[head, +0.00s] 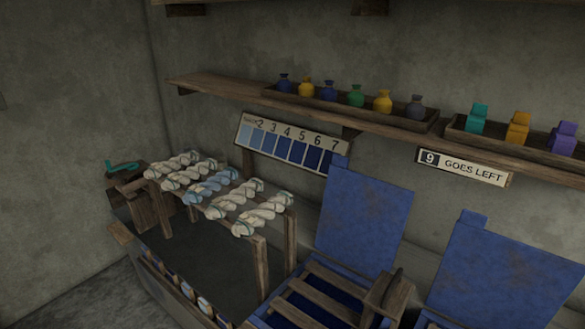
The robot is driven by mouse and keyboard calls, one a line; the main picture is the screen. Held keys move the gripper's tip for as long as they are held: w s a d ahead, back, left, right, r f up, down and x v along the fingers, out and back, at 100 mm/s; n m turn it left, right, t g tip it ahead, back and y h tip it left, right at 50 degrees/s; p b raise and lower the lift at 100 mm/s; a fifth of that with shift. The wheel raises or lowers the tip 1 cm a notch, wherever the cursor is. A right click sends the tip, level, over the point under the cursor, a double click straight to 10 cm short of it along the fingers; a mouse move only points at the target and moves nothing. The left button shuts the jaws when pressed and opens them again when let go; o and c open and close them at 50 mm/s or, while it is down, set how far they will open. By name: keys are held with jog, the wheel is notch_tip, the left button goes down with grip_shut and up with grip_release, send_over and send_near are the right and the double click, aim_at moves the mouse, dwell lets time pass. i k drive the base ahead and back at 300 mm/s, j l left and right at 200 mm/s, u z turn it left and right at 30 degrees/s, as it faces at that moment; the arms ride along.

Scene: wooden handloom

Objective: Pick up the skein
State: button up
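Several twisted skeins lie side by side across a wooden rack at the left of the head view. One is light blue (210,187) and lies in the middle of the row. Cream skeins lie on both sides of it: two behind (173,165) and two in front (247,198), (262,215). The rack (261,268) stands on legs over a dark grey surface. More cream and blue skeins (187,290) show partly behind slats at the lower left. My gripper is not in view, so I cannot tell its state.
A numbered blue shade card (290,145) hangs behind the rack. A shelf (225,84) above holds a tray of small bottles (356,96) and coloured blocks (518,128). A sign (464,168) reads "9 GOES LEFT". Blue panels (362,220), (500,280) stand right. A teal hooked item (122,167) lies left.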

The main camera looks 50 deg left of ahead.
aim_at(195, 195)
jog(key=k+j+u, duration=0.1)
jog(key=k+j, duration=0.55)
jog(key=j, duration=0.3)
jog(key=u, duration=1.75)
jog(key=i+j+z, duration=0.3)
jog(key=i+j, duration=0.2)
jog(key=i+j+z, duration=0.15)
jog(key=j, duration=0.2)
jog(key=i+j+z, duration=0.35)
jog(key=j, duration=0.35)
jog(key=i+j+z, duration=0.3)
jog(key=j, duration=0.5)
jog(key=i+l, duration=0.05)
jog(key=i, duration=0.05)
